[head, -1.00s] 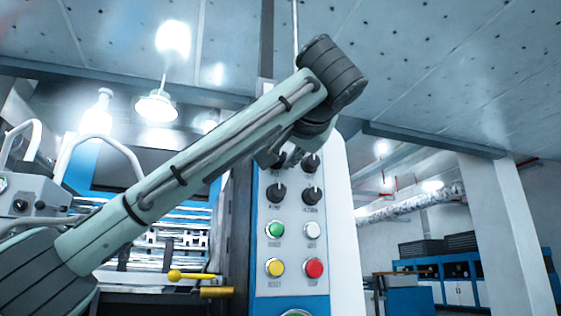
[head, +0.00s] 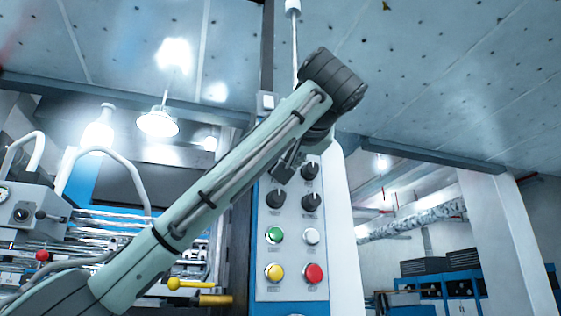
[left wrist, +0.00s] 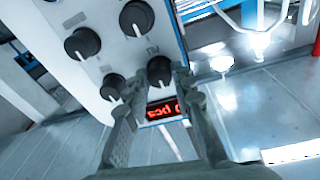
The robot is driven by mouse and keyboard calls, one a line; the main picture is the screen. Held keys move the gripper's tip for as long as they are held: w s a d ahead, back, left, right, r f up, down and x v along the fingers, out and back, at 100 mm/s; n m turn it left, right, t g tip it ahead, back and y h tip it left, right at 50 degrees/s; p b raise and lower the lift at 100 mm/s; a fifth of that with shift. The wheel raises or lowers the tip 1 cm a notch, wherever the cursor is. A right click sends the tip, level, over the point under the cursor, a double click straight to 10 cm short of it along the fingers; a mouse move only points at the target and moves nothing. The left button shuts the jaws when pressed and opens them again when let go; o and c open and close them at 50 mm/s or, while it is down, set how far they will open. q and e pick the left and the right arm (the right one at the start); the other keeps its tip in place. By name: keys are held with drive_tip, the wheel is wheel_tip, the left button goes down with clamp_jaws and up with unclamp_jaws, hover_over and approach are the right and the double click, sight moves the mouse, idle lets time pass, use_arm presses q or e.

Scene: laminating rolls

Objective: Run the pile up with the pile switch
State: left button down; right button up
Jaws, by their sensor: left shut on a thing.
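The control panel (head: 293,262) stands upright with black rotary knobs above coloured buttons. The pile switch (left wrist: 159,71) is a black knob in the row nearest the red display in the left wrist view, with lettering beside it that seems to read PILE. My left gripper (left wrist: 157,88) is shut on this knob, one finger on each side. In the head view my left gripper (head: 284,170) is at the upper left of the panel and hides that knob behind it. The knob's pointer direction is hard to tell. My right gripper is in neither view.
Other knobs sit close by: one beside the pile switch (left wrist: 112,87) and two in the other row (head: 276,198) (head: 311,201). Green (head: 275,235), white, yellow and red (head: 314,273) buttons lie below. Machine rails and a yellow handle (head: 190,284) are at left.

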use_arm(q)
drive_tip(key=c, duration=1.3)
unclamp_jaws()
drive_tip(key=v, duration=1.2)
